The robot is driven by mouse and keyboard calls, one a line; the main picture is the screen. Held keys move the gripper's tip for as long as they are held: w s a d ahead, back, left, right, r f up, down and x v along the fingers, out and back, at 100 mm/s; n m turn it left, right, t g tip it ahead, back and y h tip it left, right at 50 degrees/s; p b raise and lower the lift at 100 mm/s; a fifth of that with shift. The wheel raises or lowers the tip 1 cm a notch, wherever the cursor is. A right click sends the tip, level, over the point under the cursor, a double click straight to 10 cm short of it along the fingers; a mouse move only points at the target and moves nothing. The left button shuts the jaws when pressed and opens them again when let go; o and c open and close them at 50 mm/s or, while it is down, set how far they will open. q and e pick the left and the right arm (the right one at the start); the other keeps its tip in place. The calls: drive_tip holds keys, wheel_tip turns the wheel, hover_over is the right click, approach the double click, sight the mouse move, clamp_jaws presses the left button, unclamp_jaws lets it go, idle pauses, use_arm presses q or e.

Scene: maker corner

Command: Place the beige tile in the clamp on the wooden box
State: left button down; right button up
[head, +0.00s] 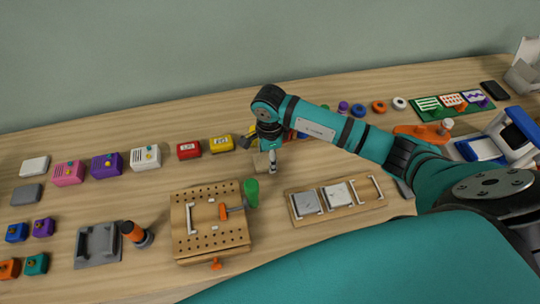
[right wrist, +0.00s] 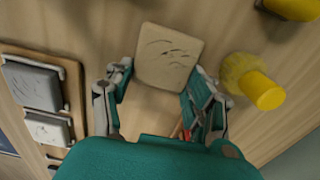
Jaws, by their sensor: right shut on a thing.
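The beige tile (right wrist: 168,57) sits between the fingers of my right gripper (right wrist: 158,78) in the right wrist view, with dark scratch-like marks on its face. In the head view the tile (head: 261,162) shows small beside my right gripper (head: 271,166), above the table behind the wooden box. The gripper is shut on the tile. The wooden box (head: 180,200) has a top with rows of holes. The clamp (head: 224,212) on it has an orange handle and lies left of and nearer than the gripper. My left gripper is not in view.
A green cylinder (head: 250,193) stands at the box's right edge, close to the gripper. A wooden rack (head: 318,214) with a grey and a whitish tile lies to the right. Coloured boxes line the back left. A yellow cylinder (right wrist: 262,91) is near the right finger in the wrist view.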

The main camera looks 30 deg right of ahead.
drive_tip(key=shift+f, duration=0.4)
drive_tip(key=shift+f, duration=0.2)
drive_tip(key=o, duration=1.1)
drive_tip(key=shift+o, duration=0.2)
drive_tip(key=shift+r, duration=0.1)
drive_tip(key=shift+r, duration=0.1)
